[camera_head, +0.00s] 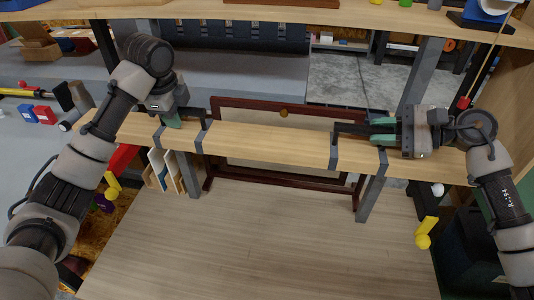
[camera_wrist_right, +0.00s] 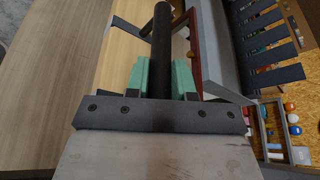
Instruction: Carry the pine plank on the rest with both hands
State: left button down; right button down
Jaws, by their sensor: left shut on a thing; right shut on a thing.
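The pine plank (camera_head: 265,143), long and pale, runs across the middle of the head view and tilts slightly down to the right. Dark bands cross it, and dark bar handles join them at each end. My left gripper (camera_head: 180,117) is shut on the left handle. My right gripper (camera_head: 380,130) is shut on the right handle; the right wrist view shows its green fingertips (camera_wrist_right: 162,78) on either side of a black bar. A dark red wooden frame (camera_head: 300,108) shows above and below the plank, partly hidden by it. I cannot tell whether they touch or whether this is the rest.
A wooden bench top (camera_head: 260,240) lies below, mostly bare. A shelf (camera_head: 330,20) crosses the top, with grey posts (camera_head: 371,192) coming down behind the plank. White boards (camera_head: 166,170) stand at the left; a yellow object (camera_head: 425,233) is at the right edge.

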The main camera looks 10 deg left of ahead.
pick_arm(q)
jog(key=c, duration=1)
grip_release()
jog(key=shift+s+r, duration=0.1)
pick_arm(e)
jog(key=c, duration=1)
grip_release()
jog(key=shift+s+r, duration=0.1)
jog(key=shift+o, duration=0.2)
pick_arm(q)
jog(key=r, duration=0.4)
jog(key=s+r, duration=0.1)
jog(key=r, duration=0.2)
jog(key=s+r, duration=0.1)
jog(key=r, duration=0.3)
jog(key=shift+s+r, duration=0.15)
jog(key=shift+r, duration=0.2)
pick_arm(e)
jog(key=v, duration=1.2)
